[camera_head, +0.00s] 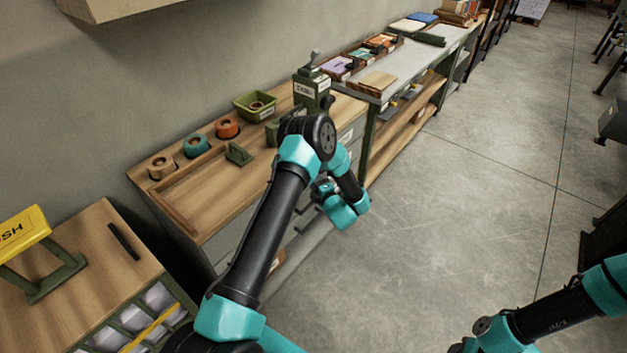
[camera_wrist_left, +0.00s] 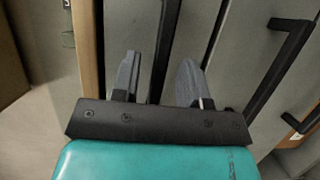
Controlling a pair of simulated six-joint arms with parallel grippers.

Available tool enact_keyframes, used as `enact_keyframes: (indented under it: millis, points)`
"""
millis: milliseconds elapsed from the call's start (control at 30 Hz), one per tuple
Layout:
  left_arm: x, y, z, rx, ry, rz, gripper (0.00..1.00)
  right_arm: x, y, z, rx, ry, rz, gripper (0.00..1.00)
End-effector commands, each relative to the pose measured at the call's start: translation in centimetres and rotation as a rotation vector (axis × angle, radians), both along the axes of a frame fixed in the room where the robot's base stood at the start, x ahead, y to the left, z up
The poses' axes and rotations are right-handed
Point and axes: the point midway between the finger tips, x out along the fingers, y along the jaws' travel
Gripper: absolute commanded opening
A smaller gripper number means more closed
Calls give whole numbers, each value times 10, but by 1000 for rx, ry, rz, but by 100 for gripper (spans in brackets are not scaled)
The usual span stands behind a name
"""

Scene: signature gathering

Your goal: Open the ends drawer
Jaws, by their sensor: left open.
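The cabinet under the wooden bench has grey drawer fronts (camera_head: 231,243) with dark bar handles. In the left wrist view, one dark bar handle (camera_wrist_left: 166,45) runs between the two fingers of my left gripper (camera_wrist_left: 157,82). The fingers are apart, one on each side of the bar; I cannot tell whether either touches it. A second dark handle (camera_wrist_left: 281,65) is to the right on another drawer front. No label is readable enough to tell which drawer is the ends drawer. In the head view my left arm hides part of the drawer fronts. My right gripper is out of view.
The wooden benchtop (camera_head: 222,185) holds tape rolls, a green bin (camera_head: 255,106) and a green upright device (camera_head: 312,90). A grey-topped shelf table (camera_head: 410,62) adjoins it. A smaller bench with a yellow sign (camera_head: 22,232) stands at left.

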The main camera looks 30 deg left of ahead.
Motion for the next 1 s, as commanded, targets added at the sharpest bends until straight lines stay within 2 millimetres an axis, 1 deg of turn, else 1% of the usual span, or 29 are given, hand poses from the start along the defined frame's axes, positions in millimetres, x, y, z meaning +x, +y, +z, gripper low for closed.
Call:
enact_keyframes:
  millis: [33,167,467,900,1000]
  points:
    - [3,5,0,-1,-1,1,40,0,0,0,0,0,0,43]
    - [7,12,0,0,0,0,40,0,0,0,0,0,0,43]
    - [8,14,0,1,1,-1,40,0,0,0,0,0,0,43]
    - [8,14,0,0,0,-1,0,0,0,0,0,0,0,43]
    - [8,14,0,1,1,-1,0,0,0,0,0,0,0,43]
